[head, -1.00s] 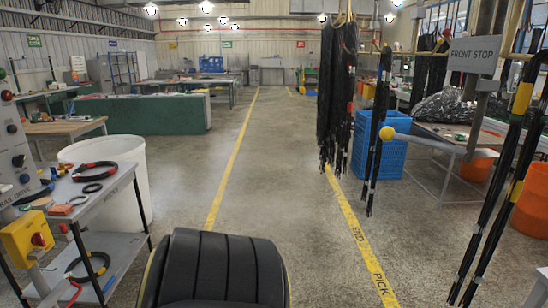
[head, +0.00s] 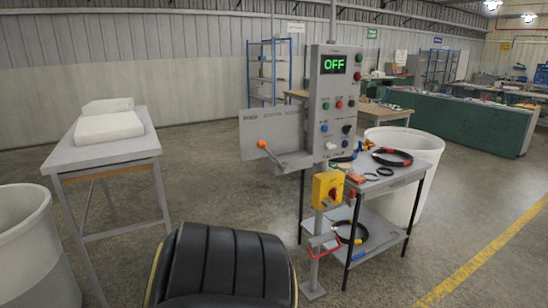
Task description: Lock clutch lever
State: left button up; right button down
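A grey control stand (head: 331,110) with a green OFF display faces me in the middle of the head view. A lever with an orange knob (head: 262,143) sits at the grey plate (head: 270,132) on the stand's left side. I cannot read a label that says which is the clutch lever, or tell whether any lever is locked. Neither gripper is in view.
A shelved bench (head: 400,178) with black rings and tools stands right of the post, before a white bin (head: 424,148). A table (head: 65,157) with white blocks and a pale bin (head: 30,250) are at left. Floor right of the bench is open.

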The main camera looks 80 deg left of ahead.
aim_at(261, 144)
jog(key=u, duration=2.35)
jog(key=i, duration=1.3)
jog(key=z, duration=0.35)
